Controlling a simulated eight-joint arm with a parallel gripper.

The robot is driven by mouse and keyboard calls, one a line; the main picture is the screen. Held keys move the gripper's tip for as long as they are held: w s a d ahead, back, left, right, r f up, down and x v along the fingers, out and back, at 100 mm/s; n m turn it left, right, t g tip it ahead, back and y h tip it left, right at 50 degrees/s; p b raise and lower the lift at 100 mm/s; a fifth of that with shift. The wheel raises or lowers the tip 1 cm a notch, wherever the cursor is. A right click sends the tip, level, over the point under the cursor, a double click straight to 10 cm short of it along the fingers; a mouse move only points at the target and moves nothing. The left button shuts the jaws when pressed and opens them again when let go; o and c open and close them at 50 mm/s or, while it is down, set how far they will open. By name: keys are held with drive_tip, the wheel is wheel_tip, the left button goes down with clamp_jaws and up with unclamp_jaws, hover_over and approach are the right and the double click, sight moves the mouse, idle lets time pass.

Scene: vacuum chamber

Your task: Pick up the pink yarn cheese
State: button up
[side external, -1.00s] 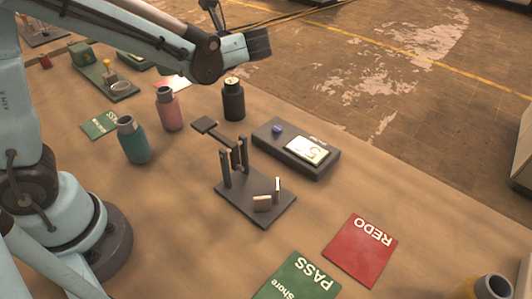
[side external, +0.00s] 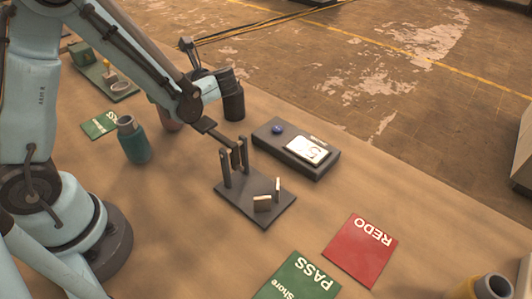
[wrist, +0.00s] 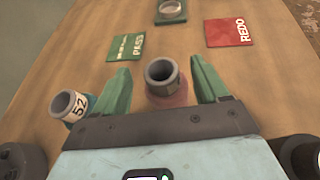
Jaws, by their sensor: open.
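I see no yarn cheese; the pink thing in view is a pink bottle. In the wrist view the pink bottle (wrist: 172,99) stands between the two green fingers of my gripper (wrist: 162,80), with its grey neck and open mouth toward the camera. The fingers are apart, with a visible gap on each side of the bottle's neck. In the side external view the pink bottle (side external: 168,123) is mostly hidden behind my arm, and my fingers cannot be made out there.
A teal bottle (side external: 134,140) stands close by; it also shows in the wrist view (wrist: 68,107), marked 52. A dark stand (side external: 262,213), a scale (side external: 296,148) and red and green cards share the table.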

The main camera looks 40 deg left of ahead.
drive_tip(key=x, duration=0.4)
drive_tip(key=shift+w+f, duration=0.1)
drive_tip(key=shift+f, duration=0.15)
clamp_jaws()
drive_tip(key=shift+r, duration=0.15)
